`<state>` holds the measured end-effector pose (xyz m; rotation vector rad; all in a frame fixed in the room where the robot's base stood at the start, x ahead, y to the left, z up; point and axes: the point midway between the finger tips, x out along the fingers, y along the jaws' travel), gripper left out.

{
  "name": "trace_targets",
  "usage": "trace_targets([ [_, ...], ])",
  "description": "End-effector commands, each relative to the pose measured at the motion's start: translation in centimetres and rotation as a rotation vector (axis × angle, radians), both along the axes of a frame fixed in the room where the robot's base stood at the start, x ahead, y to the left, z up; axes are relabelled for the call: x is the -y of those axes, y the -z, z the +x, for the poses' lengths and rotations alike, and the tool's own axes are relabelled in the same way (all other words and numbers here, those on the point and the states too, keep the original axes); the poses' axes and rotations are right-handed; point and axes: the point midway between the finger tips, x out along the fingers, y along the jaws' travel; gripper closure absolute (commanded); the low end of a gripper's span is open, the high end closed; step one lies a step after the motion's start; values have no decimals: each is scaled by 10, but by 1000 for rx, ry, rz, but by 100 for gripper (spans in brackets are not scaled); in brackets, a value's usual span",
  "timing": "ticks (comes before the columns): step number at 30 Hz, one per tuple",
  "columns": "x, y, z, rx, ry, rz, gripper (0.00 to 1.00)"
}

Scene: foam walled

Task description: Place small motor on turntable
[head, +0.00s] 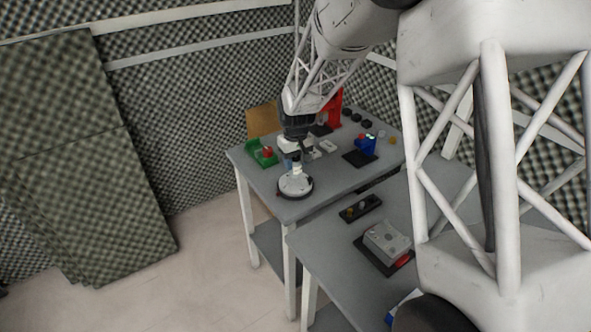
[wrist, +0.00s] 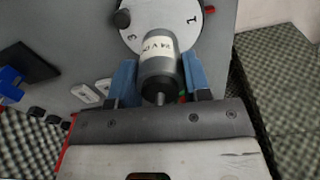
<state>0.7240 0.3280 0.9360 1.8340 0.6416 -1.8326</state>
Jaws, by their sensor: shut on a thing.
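The small motor (wrist: 158,62), a grey cylinder with a white printed label, is between the blue fingers of my gripper (wrist: 160,78) in the wrist view. My gripper is shut on it. The turntable (wrist: 185,14) is a white disc with numbers 1 and 3 showing and a dark knob at its edge. The motor's far end overlaps the disc in the wrist view. In the head view, my gripper (head: 292,158) points down just above the turntable (head: 295,189) at the near left of the back table. I cannot tell whether the motor touches the disc.
The back table (head: 327,180) also bears a green holder (head: 256,155) with a red part, a blue fixture (head: 366,146) on a black mat, a red stand (head: 334,108) and several black round pieces. A nearer table (head: 330,244) carries a grey box (head: 387,240) and a black tray (head: 361,208).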

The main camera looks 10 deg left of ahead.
Motion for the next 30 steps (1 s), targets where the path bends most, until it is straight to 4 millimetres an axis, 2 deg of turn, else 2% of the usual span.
trace_targets([
  [12,0,33,0,-1,0,0,90],
  [26,0,37,0,0,0,0,90],
  [27,0,37,0,0,0,0,54],
  [30,0,37,0,0,0,0,39],
])
